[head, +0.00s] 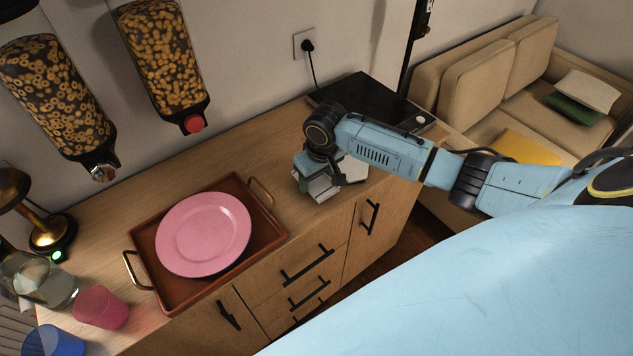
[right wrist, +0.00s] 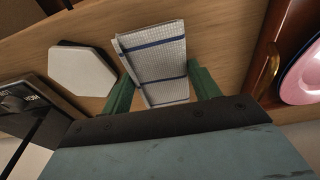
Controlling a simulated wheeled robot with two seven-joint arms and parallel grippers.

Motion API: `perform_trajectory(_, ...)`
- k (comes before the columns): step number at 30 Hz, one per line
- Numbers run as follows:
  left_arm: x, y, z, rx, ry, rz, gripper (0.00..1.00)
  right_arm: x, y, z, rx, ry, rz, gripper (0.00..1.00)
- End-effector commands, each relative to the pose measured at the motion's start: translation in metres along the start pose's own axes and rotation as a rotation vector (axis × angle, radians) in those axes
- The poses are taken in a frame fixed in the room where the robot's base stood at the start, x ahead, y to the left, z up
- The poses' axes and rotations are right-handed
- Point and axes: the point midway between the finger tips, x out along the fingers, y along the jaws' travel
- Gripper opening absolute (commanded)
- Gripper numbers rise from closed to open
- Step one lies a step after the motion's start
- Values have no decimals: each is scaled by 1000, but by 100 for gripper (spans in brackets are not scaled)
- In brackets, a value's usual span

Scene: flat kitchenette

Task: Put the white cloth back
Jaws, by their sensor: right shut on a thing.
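The white cloth (right wrist: 155,60) is folded, with dark blue stripes. In the right wrist view it lies between the two green fingers of my right gripper (right wrist: 160,88), which is shut on it. In the head view the cloth (head: 323,187) shows partly below my right gripper (head: 318,184), over the wooden counter near its front edge, to the right of the tray. I cannot tell whether the cloth touches the counter. My left gripper is not in view.
A brown tray (head: 270,232) with a pink plate (head: 203,234) lies left of my right gripper. A white hexagonal thing (right wrist: 82,70) lies beside the cloth, also partly seen in the head view (head: 354,169). A black hob (head: 365,98) is behind. Cups and a lamp stand far left.

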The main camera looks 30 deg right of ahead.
Motion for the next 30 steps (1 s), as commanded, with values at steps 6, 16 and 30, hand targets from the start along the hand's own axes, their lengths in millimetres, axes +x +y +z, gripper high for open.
perform_trajectory(6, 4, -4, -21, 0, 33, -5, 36, 23, 0, 4, 0, -1, 0, 40)
perform_trajectory(16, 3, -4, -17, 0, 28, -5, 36, 25, 0, 4, 0, -1, -1, 64)
perform_trajectory(30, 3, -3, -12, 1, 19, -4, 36, 22, 0, 4, 0, 0, 1, 83)
